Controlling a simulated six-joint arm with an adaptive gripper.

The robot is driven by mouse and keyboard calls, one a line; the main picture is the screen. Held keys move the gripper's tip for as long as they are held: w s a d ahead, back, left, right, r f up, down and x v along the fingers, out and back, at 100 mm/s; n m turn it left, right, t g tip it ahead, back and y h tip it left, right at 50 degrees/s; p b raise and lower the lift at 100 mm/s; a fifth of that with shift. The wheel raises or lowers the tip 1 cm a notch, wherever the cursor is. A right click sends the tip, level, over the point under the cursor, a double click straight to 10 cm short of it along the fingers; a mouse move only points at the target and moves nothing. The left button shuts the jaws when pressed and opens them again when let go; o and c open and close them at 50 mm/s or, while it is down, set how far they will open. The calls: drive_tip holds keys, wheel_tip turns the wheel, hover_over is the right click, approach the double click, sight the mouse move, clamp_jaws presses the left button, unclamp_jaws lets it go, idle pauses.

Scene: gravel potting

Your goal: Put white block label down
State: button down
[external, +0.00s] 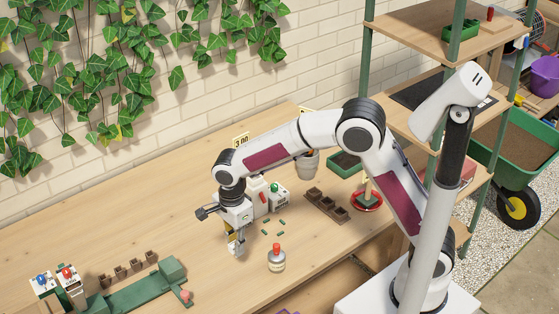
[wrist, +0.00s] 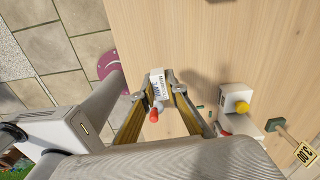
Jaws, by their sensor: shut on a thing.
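My gripper (wrist: 157,84) is shut on a white block label (wrist: 158,87) with dark print on its face and a red knob (wrist: 154,115). In the external view my gripper (external: 236,247) points down over the wooden table, left of the red-capped bottle; the held block is hard to make out there. I cannot tell whether the block touches the table.
Other white blocks stand behind my gripper, one with a green knob (external: 275,190); a yellow-knobbed block (wrist: 234,97) shows in the wrist view. A red-capped bottle (external: 277,261) and small green pieces (external: 267,222) are nearby.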

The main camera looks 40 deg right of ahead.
drive_tip(key=shift+m, duration=0.4)
drive_tip(key=shift+f, duration=0.15)
drive_tip(key=shift+f, duration=3)
drive_tip(key=shift+f, duration=1.85)
drive_tip(key=shift+f, duration=0.15)
drive_tip(key=c, duration=2)
unclamp_jaws()
